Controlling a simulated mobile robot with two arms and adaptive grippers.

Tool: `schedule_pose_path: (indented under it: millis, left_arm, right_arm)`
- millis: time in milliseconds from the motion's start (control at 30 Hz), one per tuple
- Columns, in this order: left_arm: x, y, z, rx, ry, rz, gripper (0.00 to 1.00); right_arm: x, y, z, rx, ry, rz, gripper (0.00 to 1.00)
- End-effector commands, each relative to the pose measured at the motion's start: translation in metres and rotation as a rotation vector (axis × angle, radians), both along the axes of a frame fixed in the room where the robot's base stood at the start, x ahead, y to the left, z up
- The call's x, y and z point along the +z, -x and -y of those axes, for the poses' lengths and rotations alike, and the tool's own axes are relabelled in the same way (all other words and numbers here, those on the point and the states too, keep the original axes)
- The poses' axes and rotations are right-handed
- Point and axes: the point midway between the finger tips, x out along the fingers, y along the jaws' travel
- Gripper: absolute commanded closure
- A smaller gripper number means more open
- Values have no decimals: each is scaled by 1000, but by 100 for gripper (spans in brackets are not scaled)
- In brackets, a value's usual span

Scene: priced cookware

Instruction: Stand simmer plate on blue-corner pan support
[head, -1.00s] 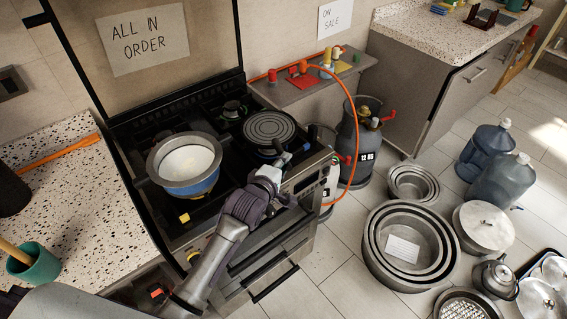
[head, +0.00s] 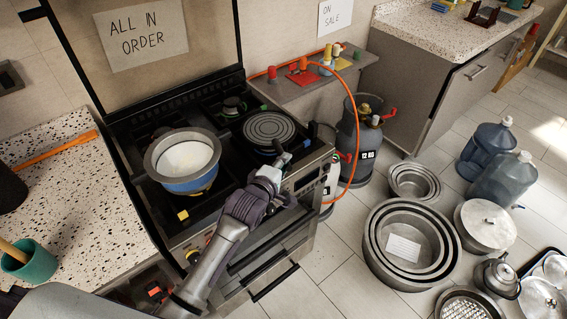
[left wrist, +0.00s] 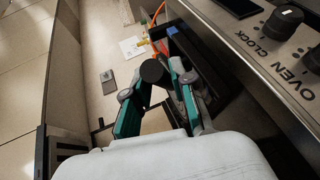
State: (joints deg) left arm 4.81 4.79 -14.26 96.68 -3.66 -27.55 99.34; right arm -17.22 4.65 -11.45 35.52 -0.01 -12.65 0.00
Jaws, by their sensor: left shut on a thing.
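The simmer plate (head: 269,128) is a round dark disc with concentric rings, lying about level over the front right of the hob. In the left wrist view the fingers close on a dark, round-ended piece (left wrist: 152,71). My right gripper is not in view.
A grey pot with a blue lower part (head: 184,162) stands on the hob's left. A yellow corner (head: 183,215) shows in front of it. An orange hose (head: 357,115) runs beside the gas cylinders (head: 365,148). Nested pans (head: 409,246) stand on the floor at right.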

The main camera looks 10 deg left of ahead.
Motion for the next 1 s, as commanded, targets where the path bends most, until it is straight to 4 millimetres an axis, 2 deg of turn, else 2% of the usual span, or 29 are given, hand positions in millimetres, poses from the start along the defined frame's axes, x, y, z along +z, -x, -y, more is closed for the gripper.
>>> schedule_pose_path:
  millis: [233, 267, 400, 433, 767, 867, 1000]
  left_arm:
    - [-5, 0, 0, 0, -1, 2, 100]
    - [-4, 0, 0, 0, 0, 3, 73]
    - [-4, 0, 0, 0, -1, 2, 49]
    - [-4, 0, 0, 0, -1, 2, 47]
    - [-5, 3, 0, 0, 1, -2, 47]
    - [-3, 12, -2, 0, 3, -2, 47]
    - [5, 37, -7, 1, 3, -1, 47]
  right_arm:
    - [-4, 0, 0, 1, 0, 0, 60]
    - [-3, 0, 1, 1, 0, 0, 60]
    - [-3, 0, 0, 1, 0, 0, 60]
    - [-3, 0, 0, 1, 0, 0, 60]
    - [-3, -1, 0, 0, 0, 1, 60]
    - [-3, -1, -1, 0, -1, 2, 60]
    - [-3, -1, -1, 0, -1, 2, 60]
